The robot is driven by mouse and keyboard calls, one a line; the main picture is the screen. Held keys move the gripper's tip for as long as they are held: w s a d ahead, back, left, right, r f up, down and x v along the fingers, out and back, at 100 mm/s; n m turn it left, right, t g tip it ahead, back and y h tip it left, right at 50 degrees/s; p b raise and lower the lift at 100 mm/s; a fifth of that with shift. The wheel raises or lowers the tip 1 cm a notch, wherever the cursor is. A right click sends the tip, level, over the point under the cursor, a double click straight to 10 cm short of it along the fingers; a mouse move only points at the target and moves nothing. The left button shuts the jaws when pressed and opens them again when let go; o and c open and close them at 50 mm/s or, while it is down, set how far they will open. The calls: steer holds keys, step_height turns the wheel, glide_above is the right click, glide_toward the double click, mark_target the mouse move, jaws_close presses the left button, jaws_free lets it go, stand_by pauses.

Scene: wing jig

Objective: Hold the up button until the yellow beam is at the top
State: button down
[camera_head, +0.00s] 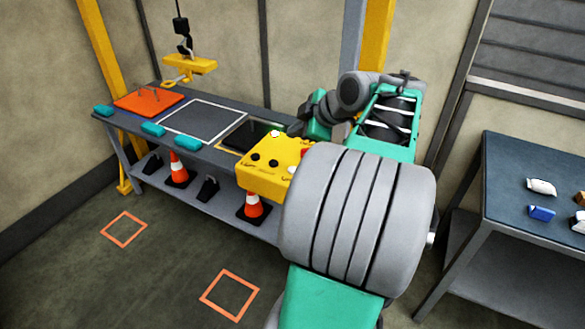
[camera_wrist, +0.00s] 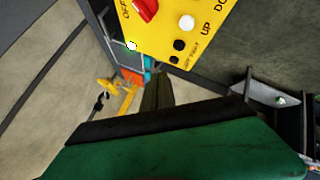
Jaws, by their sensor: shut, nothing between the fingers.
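The yellow control box (camera_head: 262,180) stands at the right end of the bench, partly hidden behind my arm. In the wrist view, its yellow face (camera_wrist: 152,32) shows a white button (camera_wrist: 186,22) beside the word UP, two black buttons and a red switch (camera_wrist: 145,10). The yellow beam (camera_head: 190,65) hangs from a dark hook above the bench's left part; it also shows small in the wrist view (camera_wrist: 124,97). My gripper (camera_wrist: 157,82) is shut and empty, its dark fingertips just off the box's edge and apart from the white button in the picture.
The grey bench (camera_head: 103,125) carries an orange plate (camera_head: 148,100) with upright pins and several teal blocks. Traffic cones (camera_head: 253,207) stand on its lower shelf. A second table (camera_head: 520,165) with small items is at the right. Floor at the left is clear, with orange squares marked.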

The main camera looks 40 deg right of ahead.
step_height(320, 180, down, 8)
steer(key=b, duration=0.6)
steer(key=shift+f+b, duration=0.4)
steer(key=shift+f, duration=0.05)
stand_by(1.4)
steer(key=shift+f+b, duration=0.4)
steer(key=shift+b, duration=0.1)
steer(key=shift+f+b, duration=0.45)
steer(key=shift+b, duration=0.05)
stand_by(2.8)
steer(key=shift+r, duration=0.15)
stand_by(0.6)
steer(key=shift+r+p, duration=0.5)
steer(key=shift+r, duration=0.25)
